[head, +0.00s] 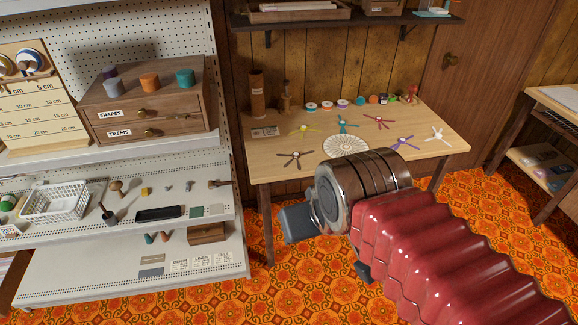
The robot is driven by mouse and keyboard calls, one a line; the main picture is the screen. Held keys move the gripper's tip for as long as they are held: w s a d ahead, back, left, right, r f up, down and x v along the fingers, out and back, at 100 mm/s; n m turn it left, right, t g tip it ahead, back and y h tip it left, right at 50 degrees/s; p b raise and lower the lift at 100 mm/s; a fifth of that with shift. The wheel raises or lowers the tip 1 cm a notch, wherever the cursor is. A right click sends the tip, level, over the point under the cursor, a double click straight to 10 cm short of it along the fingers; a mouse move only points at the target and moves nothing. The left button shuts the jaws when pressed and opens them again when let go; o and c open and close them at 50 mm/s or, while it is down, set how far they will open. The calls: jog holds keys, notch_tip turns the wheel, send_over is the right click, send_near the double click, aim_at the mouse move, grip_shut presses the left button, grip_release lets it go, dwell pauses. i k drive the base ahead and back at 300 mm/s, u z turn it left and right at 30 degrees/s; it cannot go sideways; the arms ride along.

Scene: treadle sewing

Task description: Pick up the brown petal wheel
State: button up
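The brown petal wheel (295,156) lies flat near the front left of the wooden table (270,173), with its thin petals spread. It is left of a round white pleated disc (346,146) and apart from it. My arm reaches in from the lower right, with red bellows and a brown-and-silver wrist. My gripper (300,222) shows only in part as grey-blue pieces past the wrist, in front of and below the table edge. It is apart from the brown wheel. The wrist hides much of it, so its opening cannot be made out. Nothing is seen held.
Yellow (305,129), teal (347,122), red (379,120), purple (402,142) and white (437,136) petal wheels lie around the disc. Spools and jars line the table's back. A wall shelf (345,21) hangs above. A stocked shelf unit (225,225) stands left.

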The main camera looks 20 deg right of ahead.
aim_at(296, 155)
jog(key=u, duration=0.45)
jog(key=k, duration=1.05)
jog(key=u, duration=0.1)
jog(key=i, duration=0.4)
jog(key=z, duration=0.7)
jog(key=i, duration=1.3)
jog(key=u, duration=0.45)
jog(key=i, duration=0.6)
jog(key=u, duration=0.45)
